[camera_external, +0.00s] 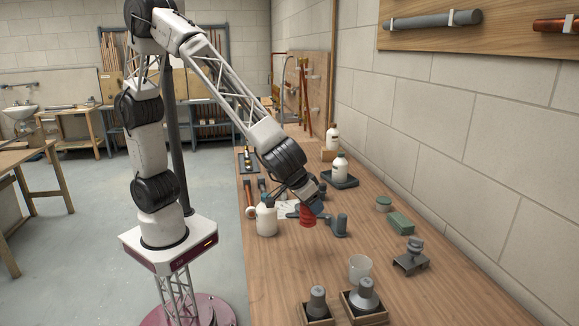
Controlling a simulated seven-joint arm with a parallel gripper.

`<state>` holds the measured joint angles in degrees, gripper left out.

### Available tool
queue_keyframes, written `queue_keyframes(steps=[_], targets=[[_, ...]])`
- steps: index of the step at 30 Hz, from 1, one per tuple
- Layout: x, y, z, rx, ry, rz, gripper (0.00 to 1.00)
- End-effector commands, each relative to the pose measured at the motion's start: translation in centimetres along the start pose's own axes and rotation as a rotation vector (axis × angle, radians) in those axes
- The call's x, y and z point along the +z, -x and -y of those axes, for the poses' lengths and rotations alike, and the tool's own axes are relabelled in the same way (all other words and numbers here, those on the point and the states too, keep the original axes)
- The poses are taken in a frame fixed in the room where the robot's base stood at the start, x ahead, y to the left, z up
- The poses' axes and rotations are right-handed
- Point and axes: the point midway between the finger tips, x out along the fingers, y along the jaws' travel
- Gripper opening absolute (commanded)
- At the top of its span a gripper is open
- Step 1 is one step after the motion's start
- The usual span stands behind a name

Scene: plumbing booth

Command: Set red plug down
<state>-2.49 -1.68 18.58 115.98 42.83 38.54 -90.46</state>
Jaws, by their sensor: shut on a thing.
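A red plug (308,217), ribbed and tapered, hangs below my gripper (308,204) in the external view. My gripper is shut on it and holds it above the wooden workbench (285,262), with a gap between the plug and the bench top. The plug is tilted slightly. My fingers are small in this view and partly hidden by the wrist.
A white bottle (266,218) stands left of the plug, and a grey fitting (339,226) is close on its right. A clear cup (360,268), two boxed grey plugs (317,303) (365,296), a grey stand (411,257) and a green box (394,223) lie nearer and right. Bare bench lies in front.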

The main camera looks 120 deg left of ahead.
Motion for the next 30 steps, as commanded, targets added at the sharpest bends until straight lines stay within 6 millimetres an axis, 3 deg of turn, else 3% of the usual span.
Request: queue_keyframes(steps=[6, 19, 30], targets=[[0.6, 0.3, 1.8, -0.018, 0.034, 0.0, 0.17], [0.8, 0.1, 1.8, -0.02, 0.035, 0.0, 0.17], [2.8, -3.5, 1.9, -0.022, 0.034, 0.001, 0.17]])
